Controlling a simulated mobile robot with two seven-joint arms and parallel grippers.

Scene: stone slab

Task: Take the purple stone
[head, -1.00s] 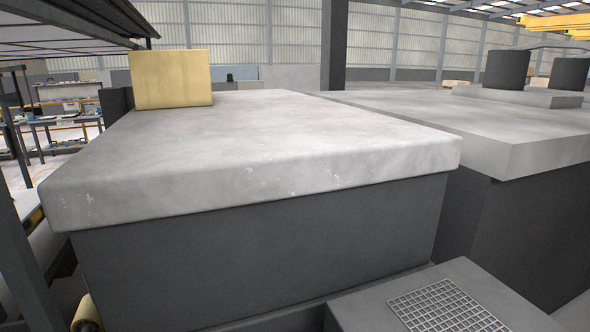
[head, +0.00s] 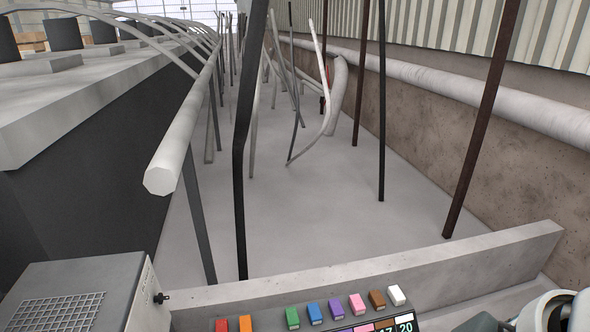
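The purple stone (head: 336,309) is a small block at the bottom of the head view. It stands in a slanting row of coloured blocks, between a blue block (head: 315,313) on its left and a pink block (head: 357,304) on its right. Neither of my grippers shows in the head view. A white rounded part at the bottom right corner looks like part of my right arm.
Red, orange and green blocks (head: 292,318) lie left in the row, brown and white blocks (head: 397,295) right. A low concrete kerb (head: 470,268) runs behind. A grey box with a grille (head: 75,295) stands at left. Several thin poles (head: 381,120) rise beyond.

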